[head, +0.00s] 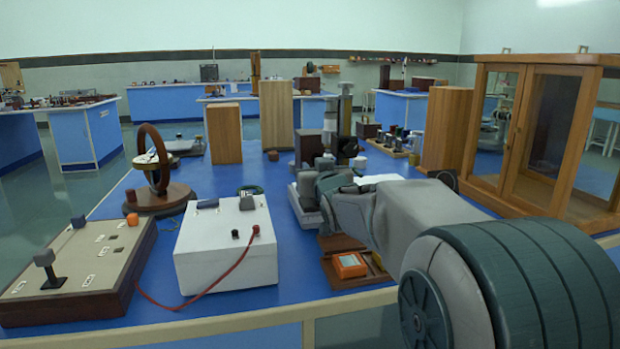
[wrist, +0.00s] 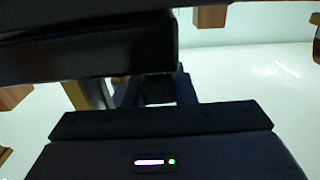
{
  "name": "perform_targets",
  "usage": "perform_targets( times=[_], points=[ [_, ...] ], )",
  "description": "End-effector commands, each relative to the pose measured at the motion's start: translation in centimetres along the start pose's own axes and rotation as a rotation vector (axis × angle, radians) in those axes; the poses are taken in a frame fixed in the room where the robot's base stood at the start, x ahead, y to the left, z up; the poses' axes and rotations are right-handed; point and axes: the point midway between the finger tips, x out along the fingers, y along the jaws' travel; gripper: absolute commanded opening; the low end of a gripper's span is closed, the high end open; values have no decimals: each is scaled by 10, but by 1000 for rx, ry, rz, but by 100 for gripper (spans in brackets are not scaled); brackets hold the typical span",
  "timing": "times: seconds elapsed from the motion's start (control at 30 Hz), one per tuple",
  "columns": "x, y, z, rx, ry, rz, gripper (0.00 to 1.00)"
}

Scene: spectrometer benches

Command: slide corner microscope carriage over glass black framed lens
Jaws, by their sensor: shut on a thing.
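A tall grey and black upright instrument (head: 342,108), which looks like the travelling microscope, stands near the middle of the blue bench in the head view. In the wrist view my gripper (wrist: 160,88) is shut on a dark part, likely the microscope carriage. A large black block fills the upper left there and hides detail. The glass is not discernible.
A white box (head: 225,250) with a red lead and a switch board (head: 75,270) stand at front left. A ring on a round base (head: 155,180) is behind them. A glass-doored wooden cabinet (head: 480,125) stands right. Wooden blocks (head: 276,115) stand behind.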

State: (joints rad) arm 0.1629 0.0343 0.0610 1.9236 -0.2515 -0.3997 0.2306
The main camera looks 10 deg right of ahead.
Motion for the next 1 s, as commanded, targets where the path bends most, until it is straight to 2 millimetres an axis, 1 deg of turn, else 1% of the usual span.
perform_targets(
  times=[0.03,0.37,0.4,0.43,0.47,0.77,0.87,0.97,1.0],
  points=[
    [0,1,3,0,-5,4,0],
    [0,-1,2,0,-6,2,0],
    [0,-1,2,0,-6,2,35],
    [0,-1,2,0,-6,2,43],
    [0,-1,2,0,-5,1,45],
    [-1,-2,0,0,-3,0,45],
    [-8,-2,-1,0,-2,0,45],
    [-20,-2,-2,-1,-1,0,45],
    [-27,-2,-2,-1,-1,1,45]
  ],
)
